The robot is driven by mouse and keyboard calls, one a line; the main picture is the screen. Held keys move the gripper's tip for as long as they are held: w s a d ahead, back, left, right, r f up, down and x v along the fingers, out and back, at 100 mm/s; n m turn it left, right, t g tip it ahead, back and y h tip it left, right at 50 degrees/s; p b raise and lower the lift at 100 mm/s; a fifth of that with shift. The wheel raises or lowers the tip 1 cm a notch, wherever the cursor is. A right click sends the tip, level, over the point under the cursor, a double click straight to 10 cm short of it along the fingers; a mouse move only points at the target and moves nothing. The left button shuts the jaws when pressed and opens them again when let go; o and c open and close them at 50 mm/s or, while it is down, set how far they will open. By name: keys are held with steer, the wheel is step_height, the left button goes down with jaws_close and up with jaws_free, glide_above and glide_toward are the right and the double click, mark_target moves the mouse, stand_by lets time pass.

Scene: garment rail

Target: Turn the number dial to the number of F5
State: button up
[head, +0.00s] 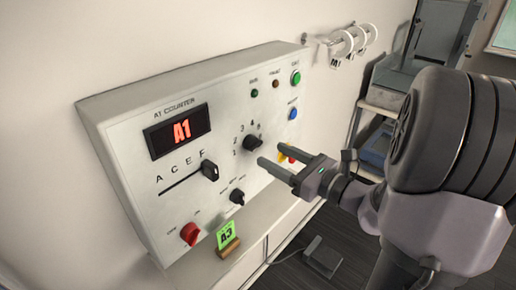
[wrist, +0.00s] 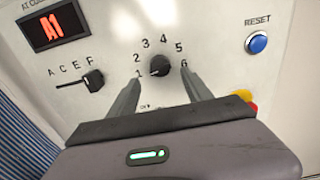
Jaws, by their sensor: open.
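The number dial (head: 253,143) is a black knob on the light grey panel (head: 190,232), with the numbers 1 to 6 arched around it. In the wrist view the dial (wrist: 159,66) has a light mark on its lower left side, toward 1. My gripper (head: 270,155) is open in front of the panel, just right of and below the dial in the head view. In the wrist view the fingers of my gripper (wrist: 162,76) show on either side of the dial; I cannot tell whether they touch it. The red display (head: 181,131) reads A1.
The letter slider (head: 210,171) sits at the F end of its slot. A red knob (head: 190,234), a small black knob (head: 237,197), a green button (head: 296,77) and a blue button (head: 293,113) are nearby. A green card (head: 225,234) reading A3 stands below.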

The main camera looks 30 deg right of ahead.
mark_target(258, 147)
steer(key=x, duration=0.6)
jaws_close()
